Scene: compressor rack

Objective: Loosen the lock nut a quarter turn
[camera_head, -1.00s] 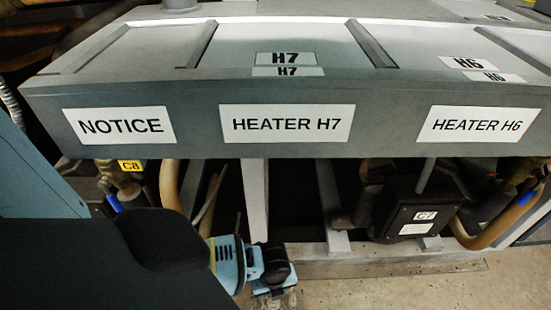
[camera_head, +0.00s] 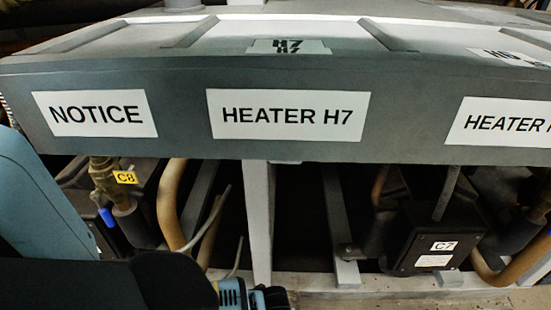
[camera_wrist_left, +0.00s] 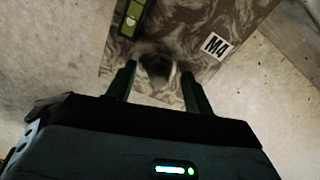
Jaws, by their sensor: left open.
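My left gripper (camera_wrist_left: 160,70) is open in the left wrist view, with its two fingers apart. Between and just beyond the fingertips is a dark, rounded, blurred shape (camera_wrist_left: 156,66), which may be the lock nut; I cannot make out its flats or tell whether the fingers touch it. It sits on a mottled metal plate (camera_wrist_left: 205,22) with a white M4 label (camera_wrist_left: 216,45). In the head view my left arm comes in from the left, and only the top of its wrist shows at the bottom edge. The fingers and nut are hidden there. My right gripper is not in view.
A yellow-green level vial (camera_wrist_left: 132,18) is on the plate. A grey rack beam (camera_head: 180,119) with NOTICE and HEATER H7 signs spans the head view. Below it are pipes (camera_head: 170,205), a C8-tagged valve (camera_head: 103,175) and a black C7 box (camera_head: 437,240).

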